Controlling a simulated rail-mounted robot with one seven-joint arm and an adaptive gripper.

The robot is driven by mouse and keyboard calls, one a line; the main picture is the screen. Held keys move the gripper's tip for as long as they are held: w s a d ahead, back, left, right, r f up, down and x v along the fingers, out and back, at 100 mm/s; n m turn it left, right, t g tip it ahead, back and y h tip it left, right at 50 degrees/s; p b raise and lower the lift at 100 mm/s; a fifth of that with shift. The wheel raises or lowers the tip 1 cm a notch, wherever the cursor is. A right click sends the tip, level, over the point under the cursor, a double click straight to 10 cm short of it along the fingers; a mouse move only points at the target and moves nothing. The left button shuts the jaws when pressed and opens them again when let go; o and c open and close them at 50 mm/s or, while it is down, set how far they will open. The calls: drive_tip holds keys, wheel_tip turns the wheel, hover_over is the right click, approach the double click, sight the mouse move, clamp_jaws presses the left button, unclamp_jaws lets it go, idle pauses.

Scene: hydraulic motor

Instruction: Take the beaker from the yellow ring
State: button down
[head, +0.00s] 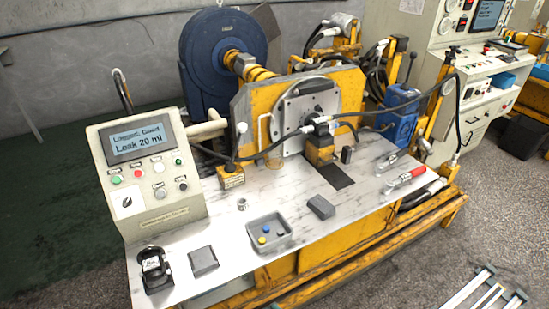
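What looks like the clear beaker (265,132) stands upright against the front of the yellow plate, left of the round metal flange. A thin yellow ring (265,116) appears to go around its upper part. The beaker is small and see-through here, so its contents and exact fit in the ring cannot be told. A black hose passes close below it. My gripper is not in view.
A control box (145,170) reading "Leak 20 ml" stands at left. The pale bench top (350,225) holds a grey tray (270,232), grey blocks, a black device (155,268) and red-handled tool (405,178). Hoses cross near the flange (305,110).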

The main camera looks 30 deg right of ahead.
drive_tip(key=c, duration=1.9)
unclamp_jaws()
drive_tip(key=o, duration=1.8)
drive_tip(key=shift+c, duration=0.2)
